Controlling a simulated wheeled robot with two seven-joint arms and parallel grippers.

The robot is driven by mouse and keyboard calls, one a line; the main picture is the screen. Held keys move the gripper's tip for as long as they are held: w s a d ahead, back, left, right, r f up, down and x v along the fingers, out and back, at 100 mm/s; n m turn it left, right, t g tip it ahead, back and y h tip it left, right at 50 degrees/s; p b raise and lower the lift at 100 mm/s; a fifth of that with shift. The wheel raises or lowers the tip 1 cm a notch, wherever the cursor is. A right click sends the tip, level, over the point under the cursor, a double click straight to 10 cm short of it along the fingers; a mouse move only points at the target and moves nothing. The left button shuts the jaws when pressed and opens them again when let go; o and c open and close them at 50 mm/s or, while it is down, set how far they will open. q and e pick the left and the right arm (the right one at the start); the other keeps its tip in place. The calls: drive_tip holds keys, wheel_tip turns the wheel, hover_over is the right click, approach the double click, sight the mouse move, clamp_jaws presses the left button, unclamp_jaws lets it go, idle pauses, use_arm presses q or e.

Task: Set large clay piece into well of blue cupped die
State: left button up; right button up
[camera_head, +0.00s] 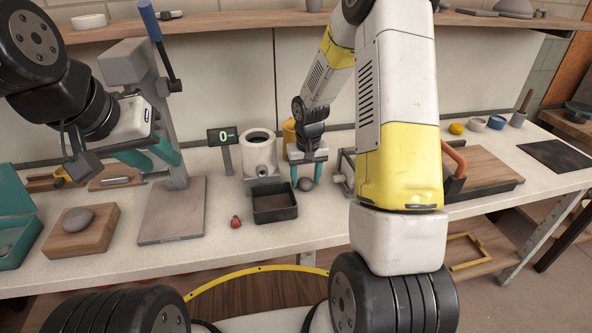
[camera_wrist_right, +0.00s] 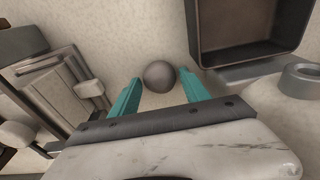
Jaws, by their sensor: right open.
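A round grey clay ball (camera_head: 305,184) lies on the bench beside the dark tray. My right gripper (camera_head: 306,176) is open above it, fingers pointing down. In the right wrist view the ball (camera_wrist_right: 159,75) sits between the teal fingertips (camera_wrist_right: 162,82), with gaps on both sides. A larger-looking grey clay lump (camera_head: 78,219) rests on a wooden block at the left. I cannot tell which piece the task means. A small blue-rimmed cup (camera_head: 477,124) stands at the back right; I cannot tell if it is the die. My left gripper (camera_head: 164,167) is open and empty by the press.
A lever press (camera_head: 172,226) with a blue handle stands at the left. A dark tray (camera_head: 275,217), a white cylinder (camera_head: 258,150), a display (camera_head: 222,136) and a small red item (camera_head: 236,222) are near mid-bench. A teal box (camera_head: 18,258) is far left. My right arm hides part of the bench.

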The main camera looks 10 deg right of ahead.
drive_tip(key=shift+f, duration=0.35)
clamp_jaws()
drive_tip(key=shift+w+r, duration=0.1)
drive_tip(key=shift+r, duration=0.05)
